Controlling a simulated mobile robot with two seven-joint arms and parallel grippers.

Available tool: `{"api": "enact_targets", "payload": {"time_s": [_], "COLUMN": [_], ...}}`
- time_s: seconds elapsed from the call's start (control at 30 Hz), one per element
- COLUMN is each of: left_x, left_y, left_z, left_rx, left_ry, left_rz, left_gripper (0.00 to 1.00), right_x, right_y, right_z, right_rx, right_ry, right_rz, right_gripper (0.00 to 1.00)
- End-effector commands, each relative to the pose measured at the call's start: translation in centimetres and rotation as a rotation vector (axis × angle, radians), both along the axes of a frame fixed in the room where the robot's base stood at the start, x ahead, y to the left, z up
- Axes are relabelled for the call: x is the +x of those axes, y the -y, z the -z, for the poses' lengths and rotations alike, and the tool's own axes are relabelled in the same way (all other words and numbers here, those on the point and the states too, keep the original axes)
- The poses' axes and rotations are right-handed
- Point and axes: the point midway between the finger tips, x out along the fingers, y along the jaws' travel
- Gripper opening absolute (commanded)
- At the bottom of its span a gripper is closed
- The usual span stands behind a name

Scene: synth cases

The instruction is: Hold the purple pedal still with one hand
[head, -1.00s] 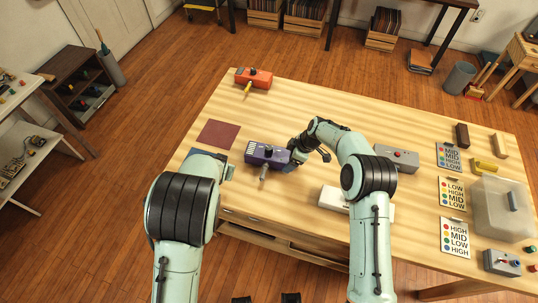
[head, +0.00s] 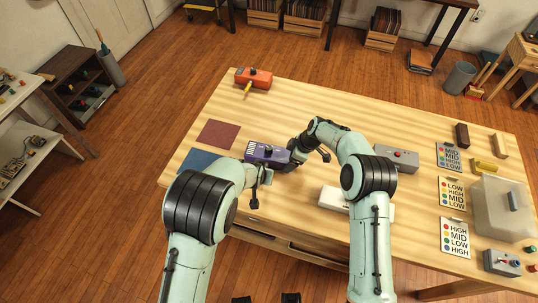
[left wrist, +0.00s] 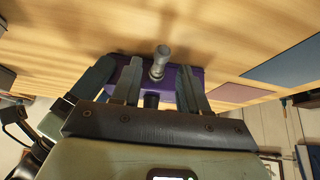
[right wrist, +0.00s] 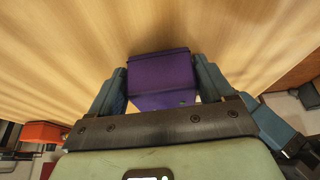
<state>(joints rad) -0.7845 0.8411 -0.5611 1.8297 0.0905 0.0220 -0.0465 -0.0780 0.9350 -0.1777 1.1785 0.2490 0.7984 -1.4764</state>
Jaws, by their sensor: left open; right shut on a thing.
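The purple pedal (head: 262,150) lies on the wooden table left of centre. My right gripper (head: 297,158) is shut on its right end; the right wrist view shows the purple body (right wrist: 160,72) between the two fingers. My left gripper (head: 258,182) is open at the pedal's near side. In the left wrist view, a silver cylindrical plug (left wrist: 160,58) stands out from the pedal (left wrist: 178,80), between the left fingers, with no clear sign of contact. In the head view my left gripper hides this plug.
An orange pedal (head: 254,77) with a yellow plug lies at the far left. A maroon mat (head: 218,134) and a blue mat (head: 200,162) lie left of the purple pedal. A grey box (head: 397,157) and a white box (head: 333,198) are to the right. A translucent bin (head: 500,212) stands far right.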

Motion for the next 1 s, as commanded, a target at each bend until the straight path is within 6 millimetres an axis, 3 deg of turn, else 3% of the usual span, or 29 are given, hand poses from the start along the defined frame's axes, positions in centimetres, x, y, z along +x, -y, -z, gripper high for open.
{"api": "enact_targets", "payload": {"time_s": [0.2, 0.63, 0.77, 1.0], "left_x": [1.1, 1.4, 1.4, 1.4], "left_y": [0.3, 0.4, 0.4, 0.4], "left_z": [1.9, 2.4, 2.4, 2.4], "left_rx": [0.001, 0.000, 0.000, 0.000], "left_ry": [0.000, 0.001, 0.001, 0.001], "left_rz": [-0.001, 0.000, 0.000, 0.000], "left_gripper": [0.44, 0.44, 0.01, 0.00], "right_x": [0.0, 0.1, 0.1, 0.1], "right_y": [0.0, 0.0, 0.0, 0.0], "right_z": [-0.1, -0.1, -0.1, -0.1], "right_rx": [0.001, 0.000, 0.000, 0.000], "right_ry": [0.001, 0.002, 0.002, 0.002], "right_rz": [0.000, 0.001, 0.001, 0.001], "right_gripper": [0.44, 0.44, 0.44, 0.44]}}
